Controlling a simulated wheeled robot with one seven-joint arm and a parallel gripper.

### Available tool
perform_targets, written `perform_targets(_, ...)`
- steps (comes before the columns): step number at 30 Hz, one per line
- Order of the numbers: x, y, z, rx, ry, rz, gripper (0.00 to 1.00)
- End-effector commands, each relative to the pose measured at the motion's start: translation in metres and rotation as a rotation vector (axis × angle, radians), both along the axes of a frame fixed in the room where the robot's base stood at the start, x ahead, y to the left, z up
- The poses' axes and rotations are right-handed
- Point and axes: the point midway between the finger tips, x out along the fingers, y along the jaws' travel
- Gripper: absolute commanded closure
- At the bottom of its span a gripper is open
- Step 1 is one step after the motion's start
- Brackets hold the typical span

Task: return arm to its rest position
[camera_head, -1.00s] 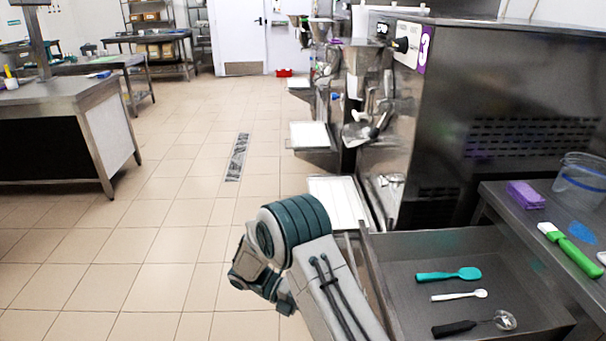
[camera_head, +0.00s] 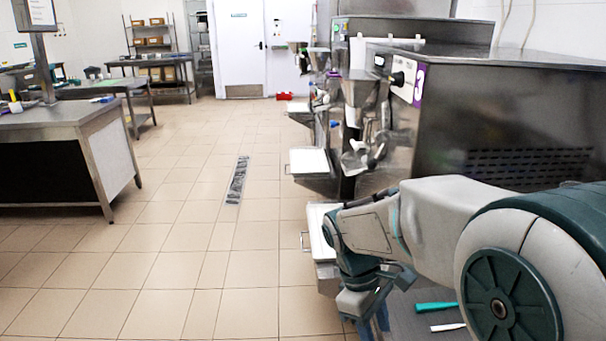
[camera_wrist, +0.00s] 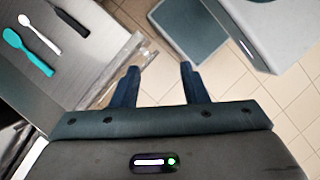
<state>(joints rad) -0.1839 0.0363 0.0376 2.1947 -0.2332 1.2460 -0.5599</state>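My arm folds across the lower right of the head view, its elbow close to the camera. My gripper (camera_head: 377,312) hangs low at the arm's far end, beside the metal tray's left side. In the wrist view my gripper (camera_wrist: 159,80) has two dark blue fingers apart with nothing between them, and tiled floor shows beyond. The metal tray (camera_wrist: 85,65) lies left of the fingers and holds a teal spatula (camera_wrist: 28,52), a white spoon (camera_wrist: 38,36) and a black-handled tool (camera_wrist: 69,20). In the head view my arm hides most of the tray.
Batch freezers (camera_head: 520,120) line the right side, with white-topped shelves (camera_head: 308,161) jutting out. A steel table (camera_head: 60,130) stands at the left. The tiled floor (camera_head: 180,240) between is clear, apart from a flush drain grate (camera_head: 236,182).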

Motion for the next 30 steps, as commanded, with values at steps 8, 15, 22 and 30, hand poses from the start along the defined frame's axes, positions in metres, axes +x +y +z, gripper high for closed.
perform_targets(8,-0.033,-0.014,0.036,0.121,-0.356,-0.472,0.6)
perform_targets(15,-0.051,-0.019,0.052,0.224,-0.557,-0.791,0.6)
perform_targets(22,-0.055,-0.019,0.055,0.259,-0.611,-0.887,0.6)
perform_targets(30,-0.055,-0.019,0.055,0.259,-0.61,-0.885,0.6)
